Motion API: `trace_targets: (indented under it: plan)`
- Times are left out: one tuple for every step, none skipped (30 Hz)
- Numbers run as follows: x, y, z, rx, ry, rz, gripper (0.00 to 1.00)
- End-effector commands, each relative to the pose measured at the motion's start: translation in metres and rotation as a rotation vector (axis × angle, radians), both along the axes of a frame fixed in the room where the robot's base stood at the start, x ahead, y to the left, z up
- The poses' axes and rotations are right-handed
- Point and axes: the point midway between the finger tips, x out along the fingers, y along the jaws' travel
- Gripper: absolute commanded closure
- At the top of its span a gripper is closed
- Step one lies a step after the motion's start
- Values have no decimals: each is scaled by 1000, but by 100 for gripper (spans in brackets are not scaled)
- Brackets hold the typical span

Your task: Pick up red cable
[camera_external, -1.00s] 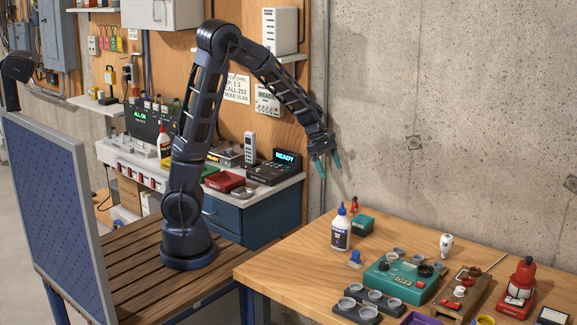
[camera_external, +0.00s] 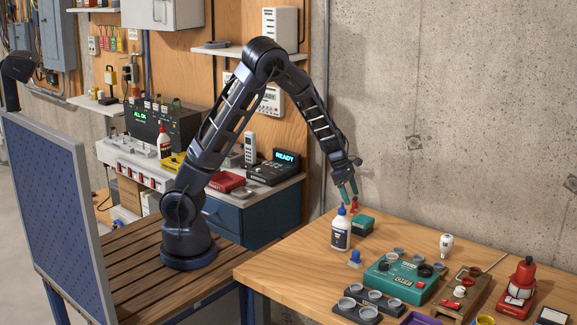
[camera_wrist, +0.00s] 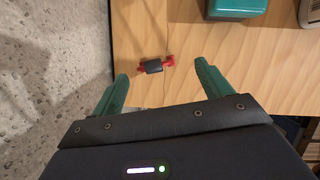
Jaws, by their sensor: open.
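The red cable (camera_wrist: 170,61) is a small red bundle with a black band around its middle, lying on the wooden table in the wrist view. In the external view a small red piece (camera_external: 354,205), likely the same thing, shows just below the fingertips near the back edge of the table. My gripper (camera_external: 348,193) points down above it, with green fingers. In the wrist view my gripper (camera_wrist: 162,70) is open and empty, and the cable appears between the two spread fingers, nearer the left one. The fingers look apart from it.
A green box (camera_external: 363,225) stands close to the cable, and also shows in the wrist view (camera_wrist: 236,7). A white bottle with a blue cap (camera_external: 340,235) stands just in front. The concrete wall (camera_external: 420,120) rises behind the table. A green device (camera_external: 375,280) sits farther forward.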

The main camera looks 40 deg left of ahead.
Motion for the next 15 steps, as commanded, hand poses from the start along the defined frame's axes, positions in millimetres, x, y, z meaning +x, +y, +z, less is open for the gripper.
trace_targets:
  plan:
    - [0, 0, -2, 0, 0, 0, 22]
    - [0, -1, -2, 0, 0, 0, 22]
    - [1, -1, -4, 0, 0, 0, 22]
    - [1, -2, -5, 0, 0, -1, 22]
    - [2, -2, -6, 0, 0, -1, 22]
    - [2, -3, -10, 1, 1, -1, 22]
    - [3, -4, -13, 2, 1, -1, 22]
    - [4, -5, -16, 2, 1, -1, 22]
    - [5, -7, -19, 2, 1, 0, 22]
    - [6, -8, -23, 2, 1, -1, 22]
    - [7, -9, -26, 3, 2, -2, 22]
    - [9, -10, -29, 2, 1, 0, 22]
    - [10, -11, -32, 2, 1, -1, 22]
    - [10, -12, -36, 2, 2, -2, 22]
    - [10, -14, -39, 2, 1, -1, 22]
